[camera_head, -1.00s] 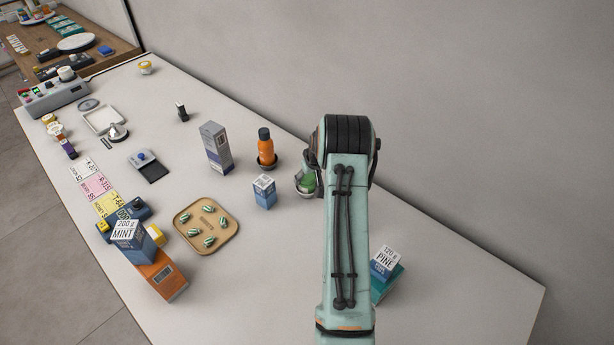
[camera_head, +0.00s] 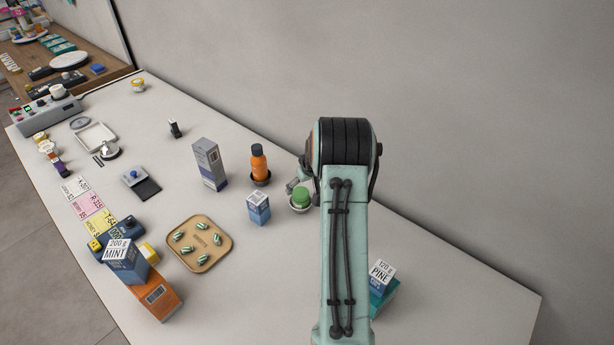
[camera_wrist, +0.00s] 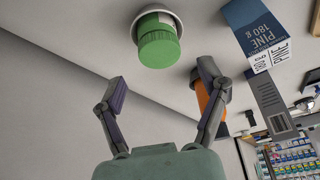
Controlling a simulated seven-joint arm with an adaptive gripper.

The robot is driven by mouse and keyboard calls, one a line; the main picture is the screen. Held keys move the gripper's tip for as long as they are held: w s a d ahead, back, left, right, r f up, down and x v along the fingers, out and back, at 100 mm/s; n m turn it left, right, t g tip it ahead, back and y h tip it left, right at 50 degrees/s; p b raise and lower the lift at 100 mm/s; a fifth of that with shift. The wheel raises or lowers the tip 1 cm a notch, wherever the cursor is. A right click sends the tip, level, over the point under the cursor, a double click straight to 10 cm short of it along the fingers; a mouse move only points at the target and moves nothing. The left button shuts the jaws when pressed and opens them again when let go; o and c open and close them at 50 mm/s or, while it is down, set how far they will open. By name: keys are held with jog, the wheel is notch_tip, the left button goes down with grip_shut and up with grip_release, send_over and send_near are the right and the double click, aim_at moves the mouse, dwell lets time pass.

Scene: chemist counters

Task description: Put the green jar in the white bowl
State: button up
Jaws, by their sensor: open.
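The green jar (camera_head: 301,196) stands inside the white bowl (camera_head: 299,209), left of my arm in the head view. In the wrist view the jar (camera_wrist: 159,48) shows its green lid toward me, with the rim of the bowl (camera_wrist: 138,15) around its base. My gripper (camera_wrist: 163,80) is open, its two fingers spread apart and empty, back from the jar. In the head view most of my gripper is hidden behind my arm, and only a grey bit shows beside the jar.
An orange bottle (camera_head: 258,163) in a dark dish and a blue-white box (camera_head: 258,209) stand close left of the bowl. A tall grey box (camera_head: 210,164) is further left. A wooden tray (camera_head: 214,257) lies in front. A PINE box (camera_head: 382,274) stands at right.

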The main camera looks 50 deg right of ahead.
jog(key=v, duration=0.7)
jog(key=s+a+r+n+g+y, duration=0.1)
jog(key=a+r, duration=0.4)
jog(key=a, duration=0.6)
jog(key=s+a+r+n+g+y, duration=0.15)
jog(key=a+r, duration=0.25)
jog(key=a, duration=0.7)
jog(key=s+a+n+g, duration=0.2)
jog(key=s+a+n, duration=0.1)
jog(key=s+a, duration=1.1)
jog(key=s, duration=0.4)
jog(key=shift+s+a+r, duration=0.2)
jog(key=shift+s+a, duration=0.15)
jog(key=shift+a, duration=0.05)
